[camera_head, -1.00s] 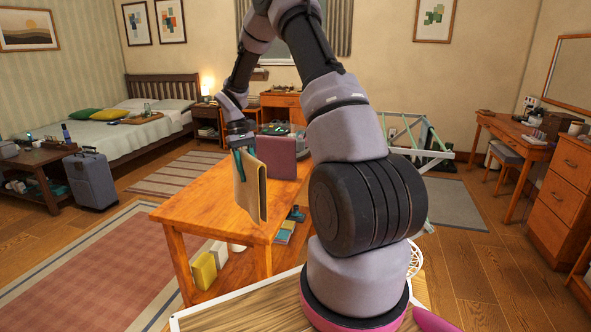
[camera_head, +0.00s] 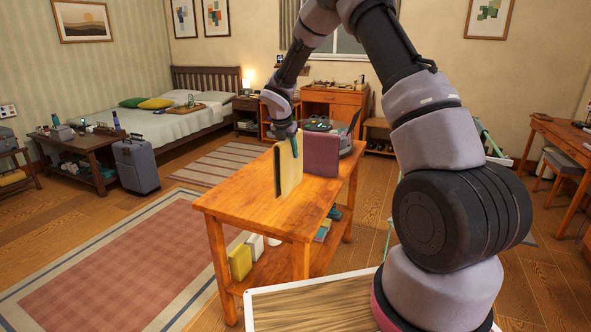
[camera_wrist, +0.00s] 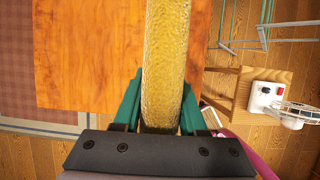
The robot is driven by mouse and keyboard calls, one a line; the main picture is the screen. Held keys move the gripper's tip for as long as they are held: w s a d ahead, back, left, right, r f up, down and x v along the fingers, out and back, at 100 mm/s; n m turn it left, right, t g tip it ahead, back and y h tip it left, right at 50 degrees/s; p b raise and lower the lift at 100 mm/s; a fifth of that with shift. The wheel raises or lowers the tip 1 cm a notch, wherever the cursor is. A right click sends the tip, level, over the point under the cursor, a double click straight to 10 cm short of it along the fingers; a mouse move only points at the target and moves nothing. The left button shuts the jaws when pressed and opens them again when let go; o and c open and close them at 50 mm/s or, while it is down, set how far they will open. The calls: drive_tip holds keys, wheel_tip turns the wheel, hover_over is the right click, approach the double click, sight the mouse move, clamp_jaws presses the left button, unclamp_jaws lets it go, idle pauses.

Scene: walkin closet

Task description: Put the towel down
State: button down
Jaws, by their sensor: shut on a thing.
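A yellow-tan folded towel (camera_head: 287,170) hangs upright over the wooden table (camera_head: 240,197) in the head view. My gripper (camera_head: 291,139) is shut on its upper edge, and green fingers pinch it from both sides. In the wrist view the towel (camera_wrist: 166,60) runs up the middle between the fingers (camera_wrist: 160,115), with the orange-brown tabletop (camera_wrist: 85,50) beside it. The towel's lower edge is at or just above the tabletop; I cannot tell if it touches.
A maroon upright folded item (camera_head: 321,154) stands on the table just right of the towel. Dark items lie behind it at the table's far end. The near left tabletop is bare. A yellow item (camera_head: 240,262) and others sit on the lower shelf.

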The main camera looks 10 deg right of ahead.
wheel_tip(320, 180, down, 8)
idle(0.5)
drive_tip(key=shift+f, duration=0.1)
drive_tip(key=shift+c, duration=2.3)
unclamp_jaws()
